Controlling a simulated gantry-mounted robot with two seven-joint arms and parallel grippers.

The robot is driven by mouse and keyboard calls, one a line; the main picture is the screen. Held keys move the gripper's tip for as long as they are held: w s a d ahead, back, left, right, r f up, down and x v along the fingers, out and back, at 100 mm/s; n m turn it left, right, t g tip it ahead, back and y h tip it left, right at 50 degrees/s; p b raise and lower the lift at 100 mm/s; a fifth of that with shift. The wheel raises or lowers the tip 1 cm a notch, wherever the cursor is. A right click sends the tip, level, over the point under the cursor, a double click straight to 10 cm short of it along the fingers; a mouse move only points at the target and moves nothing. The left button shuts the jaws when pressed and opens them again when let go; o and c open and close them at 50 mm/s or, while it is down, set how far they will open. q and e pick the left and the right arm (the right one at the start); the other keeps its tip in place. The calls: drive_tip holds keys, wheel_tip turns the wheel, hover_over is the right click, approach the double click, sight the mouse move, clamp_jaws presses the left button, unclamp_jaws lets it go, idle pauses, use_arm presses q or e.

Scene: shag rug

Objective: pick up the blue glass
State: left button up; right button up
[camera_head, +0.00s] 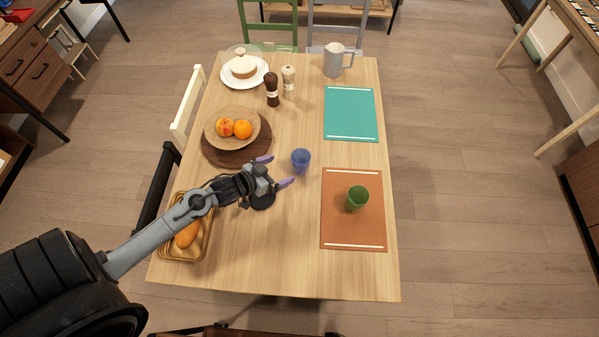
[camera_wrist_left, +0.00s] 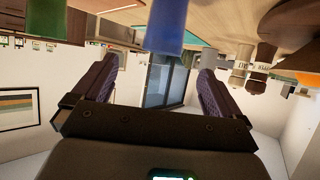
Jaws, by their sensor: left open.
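The blue glass (camera_head: 301,160) stands upright on the wooden table, near its middle, in the head view. My left gripper (camera_head: 275,171) is open, just left of the glass, with its purple-tipped fingers pointing toward it. The glass looks just beyond the fingertips, not between them. In the left wrist view, which is upside down, the blue glass (camera_wrist_left: 165,28) hangs at the top centre, ahead of the gap between the two fingers (camera_wrist_left: 160,72). My right gripper is not in view.
A green glass (camera_head: 357,198) stands on an orange placemat (camera_head: 340,232) to the right. A wooden bowl (camera_head: 250,140) with fruit is behind the left gripper, and a bread basket (camera_head: 205,240) is by the arm. A teal placemat (camera_head: 350,112), mills (camera_head: 272,90) and a pitcher (camera_head: 334,62) stand farther back.

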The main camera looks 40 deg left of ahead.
sight(294, 164)
use_arm(q)
drive_tip(key=b+x, duration=0.1)
drive_tip(key=x, duration=0.2)
drive_tip(key=f+b+x, duration=0.1)
drive_tip(key=x, duration=0.2)
drive_tip(key=shift+w+a+f, duration=0.1)
drive_tip(key=shift+w+a, duration=0.05)
drive_tip(key=shift+w+f+b, duration=0.25)
drive_tip(key=shift+w+b, duration=0.1)
drive_tip(key=shift+w, duration=0.3)
drive_tip(key=x, duration=0.4)
drive_tip(key=shift+w+r+b, duration=0.1)
drive_tip(key=shift+r+b, duration=0.05)
drive_tip(key=shift+b, duration=0.25)
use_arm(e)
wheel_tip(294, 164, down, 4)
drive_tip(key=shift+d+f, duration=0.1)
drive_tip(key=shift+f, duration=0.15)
use_arm(q)
drive_tip(key=c, duration=1.1)
drive_tip(key=shift+c, duration=0.4)
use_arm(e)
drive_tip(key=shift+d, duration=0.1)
